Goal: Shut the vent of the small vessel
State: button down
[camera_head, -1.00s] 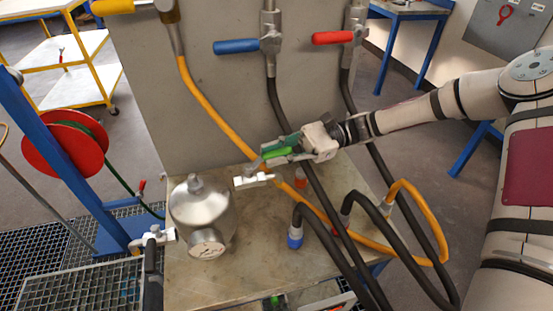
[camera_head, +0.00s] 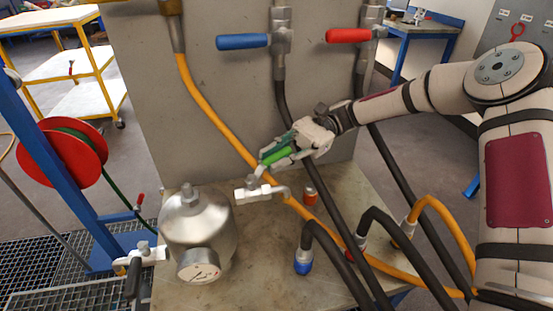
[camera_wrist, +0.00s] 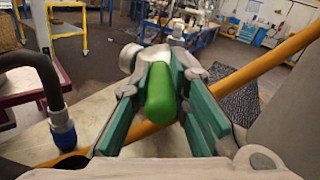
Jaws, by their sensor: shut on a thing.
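The small vessel is a silver metal cylinder (camera_head: 198,230) with a domed top, standing on the table; part of it shows in the wrist view (camera_wrist: 151,62). A white valve (camera_head: 256,193) sits at its right side, with a green-gripped lever (camera_head: 277,156) standing up from it at a slant. My gripper (camera_head: 282,152) is shut on the green grip, which lies between its green-padded fingers in the wrist view (camera_wrist: 161,95). A second white valve (camera_head: 146,254) with a black handle (camera_head: 133,278) hanging down is on the vessel's left.
A yellow hose (camera_head: 215,122) and dark hoses (camera_head: 332,195) run close to my gripper. A grey panel with a blue-handled valve (camera_head: 243,41) and a red-handled valve (camera_head: 352,35) stands behind.

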aim_at(276, 154)
jog(key=c, duration=1.5)
grip_release()
notch_tip(276, 154, up, 10)
